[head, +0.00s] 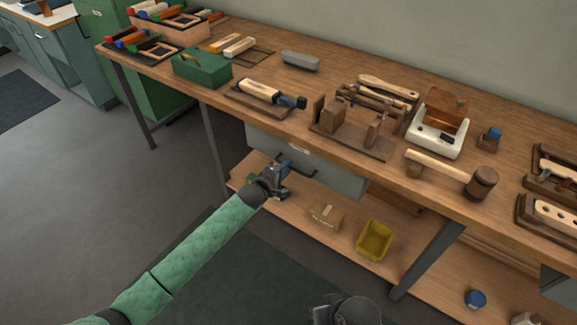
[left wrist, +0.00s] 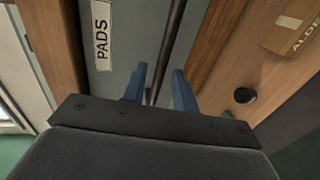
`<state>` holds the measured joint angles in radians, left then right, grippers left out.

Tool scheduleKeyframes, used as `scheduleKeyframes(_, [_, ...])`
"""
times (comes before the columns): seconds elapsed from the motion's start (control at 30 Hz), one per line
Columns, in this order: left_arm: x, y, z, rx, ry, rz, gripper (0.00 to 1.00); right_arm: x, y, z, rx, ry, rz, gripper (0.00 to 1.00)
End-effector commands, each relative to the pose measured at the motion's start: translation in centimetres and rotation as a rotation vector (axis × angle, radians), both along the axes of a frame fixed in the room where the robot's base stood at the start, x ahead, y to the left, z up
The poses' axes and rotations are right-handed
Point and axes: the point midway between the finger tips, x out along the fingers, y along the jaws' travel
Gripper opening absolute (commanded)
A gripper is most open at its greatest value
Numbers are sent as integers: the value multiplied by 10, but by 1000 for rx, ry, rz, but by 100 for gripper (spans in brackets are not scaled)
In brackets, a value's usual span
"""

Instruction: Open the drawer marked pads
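The grey drawer (head: 338,179) hangs under the workbench's front edge and looks shut. In the left wrist view its grey front (left wrist: 121,23) carries a white label reading PADS (left wrist: 102,36). A dark bar handle (left wrist: 172,42) runs along that front. My left gripper (head: 284,181) is at the drawer front in the head view. In the left wrist view its two blue fingers (left wrist: 159,86) are apart, with the bar between them in the picture; contact is not clear. A dark part of mine at the bottom of the head view may belong to the right arm; its fingers cannot be made out.
The workbench top (head: 330,85) holds a green box (head: 202,70), a wooden fixture (head: 350,140) and a mallet (head: 455,172). On the lower shelf are a cardboard box (head: 326,216) and a yellow bin (head: 374,240). A table leg (head: 428,260) stands to the right. Floor before the drawer is clear.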

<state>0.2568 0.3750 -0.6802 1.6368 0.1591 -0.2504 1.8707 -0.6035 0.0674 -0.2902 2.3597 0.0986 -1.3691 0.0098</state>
Motion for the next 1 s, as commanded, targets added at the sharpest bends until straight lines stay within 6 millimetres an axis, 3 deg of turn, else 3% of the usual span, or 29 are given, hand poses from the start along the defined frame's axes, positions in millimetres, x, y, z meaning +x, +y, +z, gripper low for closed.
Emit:
scheduleKeyframes(0.2, [14, -10, -2, -1, -2, 0, 29, -1, -3, 2, -6, 7, -1, 0])
scheduleKeyframes(0.53, [17, -11, -4, 0, -1, 0, 29, -2, -3, 2, -8, 12, -1, 0])
scheduleKeyframes(0.7, [16, -11, -4, -1, -1, 0, 0, -2, -3, 2, -8, 10, -2, 0])
scheduleKeyframes(1.0, [14, -10, -4, 0, 0, 0, 0, -2, -3, 4, -8, 10, -1, 0])
